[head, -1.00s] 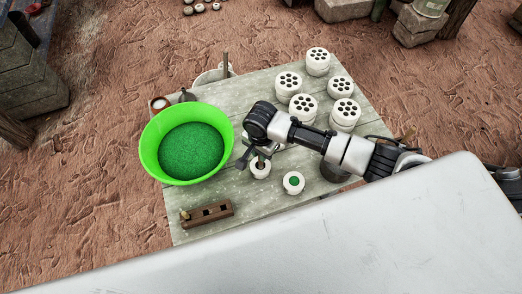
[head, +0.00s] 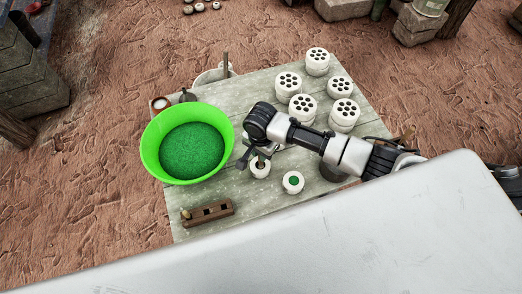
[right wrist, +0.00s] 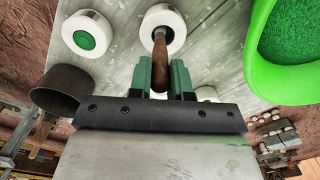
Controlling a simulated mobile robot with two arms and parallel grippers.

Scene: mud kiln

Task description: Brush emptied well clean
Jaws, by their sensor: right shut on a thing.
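My right gripper (right wrist: 161,78) is shut on a brown wooden-handled brush (right wrist: 160,62), low over the table. The brush's far end is at the dark opening of a white round pot (right wrist: 176,44), and its tip is hidden. In the head view the same pot (head: 260,173) stands just below the gripper (head: 252,159), right of the green bowl. A second white pot (head: 293,188), with green material in its opening, stands to its right; it also shows in the right wrist view (right wrist: 72,28). My left gripper is not in view.
A bright green bowl (head: 226,125) full of green grains stands at left on the grey table (head: 250,215). A wooden block with square holes (head: 208,213) lies near the front. Several white pots with holed tops (head: 303,108) stand behind my arm. A dark metal pot (right wrist: 62,88) is at right.

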